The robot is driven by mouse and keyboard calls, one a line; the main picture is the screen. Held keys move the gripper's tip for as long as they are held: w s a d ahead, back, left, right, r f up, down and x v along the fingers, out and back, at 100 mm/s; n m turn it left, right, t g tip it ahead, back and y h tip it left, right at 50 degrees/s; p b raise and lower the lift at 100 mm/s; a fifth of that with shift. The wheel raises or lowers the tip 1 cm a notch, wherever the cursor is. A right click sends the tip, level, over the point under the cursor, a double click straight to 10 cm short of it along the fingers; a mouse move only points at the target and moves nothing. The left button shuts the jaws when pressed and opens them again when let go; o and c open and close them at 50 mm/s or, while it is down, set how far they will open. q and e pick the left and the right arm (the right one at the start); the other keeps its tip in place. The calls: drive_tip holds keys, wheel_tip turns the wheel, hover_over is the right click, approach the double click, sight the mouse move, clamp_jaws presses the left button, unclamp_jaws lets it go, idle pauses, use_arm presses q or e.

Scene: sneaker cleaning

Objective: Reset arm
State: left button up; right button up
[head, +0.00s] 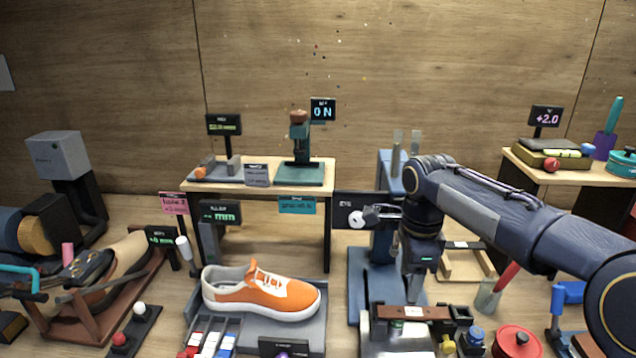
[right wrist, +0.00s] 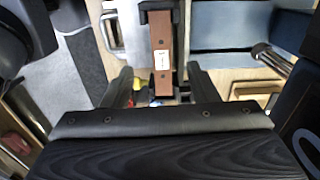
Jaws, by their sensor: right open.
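My right arm comes in from the right in the head view. Its gripper (head: 416,292) points down above a brown block (head: 411,313) on a grey stand at the front. In the right wrist view the two dark fingers of my right gripper (right wrist: 160,88) are spread apart, with the brown block (right wrist: 161,60) showing beyond and between them. I see no grip on the block; whether a finger touches it I cannot tell. My left gripper does not show in the head view.
An orange and white sneaker (head: 262,292) rests on a grey platform left of the gripper. A blue stand (head: 366,290) is close behind the gripper. A red round container (head: 516,342), a cup (head: 487,297) and small bottles crowd the front right. A small wooden table (head: 262,190) stands behind.

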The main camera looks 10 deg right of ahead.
drive_tip(key=s+a+f+n+t+y, duration=0.2)
drive_tip(key=s+n, duration=0.7)
drive_tip(key=s, duration=0.2)
drive_tip(key=s+a+f+n+t+y+p, duration=0.1)
drive_tip(key=s+a+f+n+t, duration=0.2)
drive_tip(key=s+n, duration=0.6)
drive_tip(key=shift+s+n+t+y, duration=0.3)
drive_tip(key=shift+s+n+y, duration=0.1)
drive_tip(key=shift+s, duration=0.85)
drive_tip(key=shift+f, duration=0.1)
